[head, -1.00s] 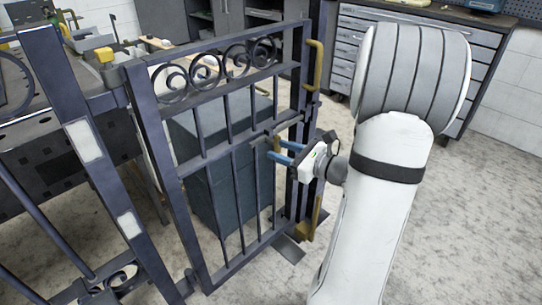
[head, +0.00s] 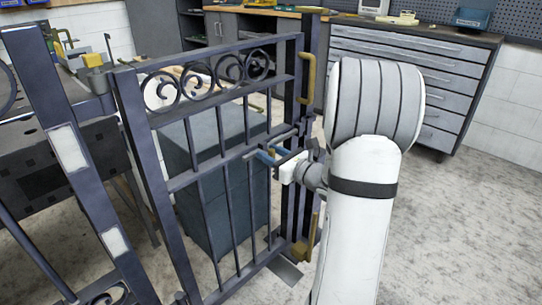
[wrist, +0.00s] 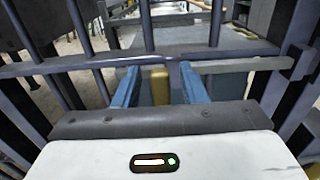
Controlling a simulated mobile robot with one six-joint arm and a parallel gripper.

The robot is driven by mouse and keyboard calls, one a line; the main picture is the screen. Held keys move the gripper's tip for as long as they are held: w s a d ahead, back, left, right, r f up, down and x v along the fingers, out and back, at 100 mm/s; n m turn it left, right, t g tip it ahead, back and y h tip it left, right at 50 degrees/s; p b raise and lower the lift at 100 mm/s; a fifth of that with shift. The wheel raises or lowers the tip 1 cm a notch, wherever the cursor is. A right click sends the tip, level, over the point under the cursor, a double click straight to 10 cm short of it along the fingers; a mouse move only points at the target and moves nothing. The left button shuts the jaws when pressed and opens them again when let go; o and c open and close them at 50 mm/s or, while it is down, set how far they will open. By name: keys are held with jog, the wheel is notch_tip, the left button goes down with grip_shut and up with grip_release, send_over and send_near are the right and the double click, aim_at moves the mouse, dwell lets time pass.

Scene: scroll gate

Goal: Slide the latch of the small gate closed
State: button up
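The small gate (head: 144,160) is dark blue-grey, with scrolls along its top and upright bars. It stands beside the gate post (head: 307,75) at its right. The latch bar (wrist: 255,64) runs along the gate's middle rail. A brass-yellow latch knob (wrist: 160,86) shows in the wrist view. My gripper (head: 265,154) is at rail height on the near side of the gate. In the wrist view its blue fingers (wrist: 159,88) stand apart on either side of the knob, with gaps on both sides. The latch's far end is partly hidden in the head view.
A yellow handle (head: 307,78) is on the post's upper part. A dark grey box (head: 233,180) stands behind the gate. A workbench (head: 70,155) is at left and a drawer cabinet (head: 440,75) at back right. Bare floor (head: 450,240) lies at right.

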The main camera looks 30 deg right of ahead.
jog(key=shift+c, duration=0.6)
grip_shut()
